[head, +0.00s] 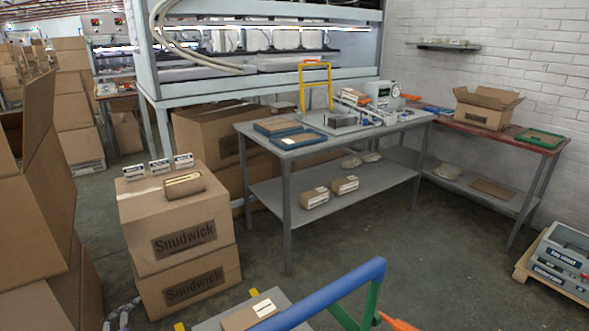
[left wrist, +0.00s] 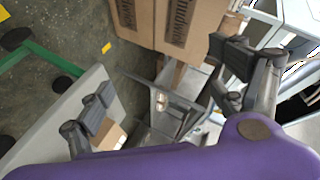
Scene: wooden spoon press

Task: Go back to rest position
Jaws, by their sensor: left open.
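My left gripper (left wrist: 162,80) shows in the left wrist view with its two dark fingers spread wide apart. Nothing is held between them. A grey cart top (left wrist: 45,125) lies beyond the left finger, with a small brown package (left wrist: 108,137) partly hidden by that finger. The package (head: 248,315) on the cart top is at the bottom edge there, beside a blue handle bar (head: 325,294).
A grey workbench (head: 303,150) with blue trays and a machine stands ahead. Stacked Snudwick cartons (head: 182,236) stand left of it, with a brown package (head: 184,185) and small labelled boxes on top. A red-topped table (head: 500,138) stands right. Open floor (head: 430,265) lies in front.

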